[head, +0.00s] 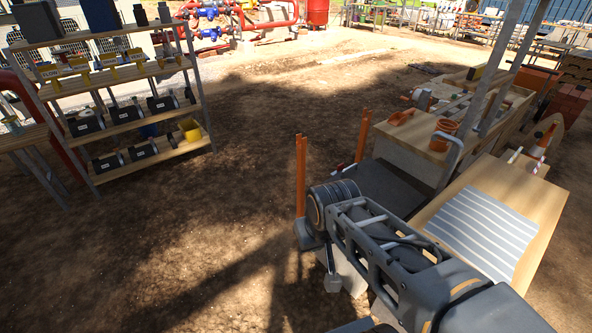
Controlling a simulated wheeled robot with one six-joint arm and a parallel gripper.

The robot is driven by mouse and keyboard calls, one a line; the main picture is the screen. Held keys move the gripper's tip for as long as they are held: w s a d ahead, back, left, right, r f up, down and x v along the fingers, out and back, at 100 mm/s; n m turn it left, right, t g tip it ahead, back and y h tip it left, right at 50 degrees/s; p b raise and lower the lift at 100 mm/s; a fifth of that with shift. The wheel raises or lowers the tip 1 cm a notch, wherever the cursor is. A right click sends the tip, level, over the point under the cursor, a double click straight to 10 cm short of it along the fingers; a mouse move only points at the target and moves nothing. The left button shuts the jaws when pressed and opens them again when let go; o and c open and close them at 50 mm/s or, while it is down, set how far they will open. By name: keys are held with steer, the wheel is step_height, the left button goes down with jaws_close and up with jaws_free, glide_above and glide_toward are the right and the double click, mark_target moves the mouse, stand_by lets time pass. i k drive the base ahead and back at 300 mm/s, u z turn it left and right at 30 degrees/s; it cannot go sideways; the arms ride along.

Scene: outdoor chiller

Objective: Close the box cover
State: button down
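I cannot pick out a box with a cover for certain. A dark flat panel (392,187) lies low beside the wooden-topped bench, right of centre, partly hidden behind my arm. I cannot tell whether it is a cover, or whether it is open or shut. My grey arm reaches from the bottom right up to a round dark joint near the centre. I cannot make out my gripper or its fingertips. Nothing is seen held.
Orange upright bars (300,188) stand by the arm's joint. A wooden table (541,193) with a striped sheet (484,232) is at right; a bench (411,133) with an orange pot (446,127) is behind. A loaded shelf rack (126,126) stands left. Dirt ground between is clear.

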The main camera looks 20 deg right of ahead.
mark_target(375, 183)
steer(key=u, duration=0.45)
steer(key=i, duration=1.45)
steer(key=z, duration=1.05)
steer(key=i, duration=0.4)
steer(key=z, duration=0.3)
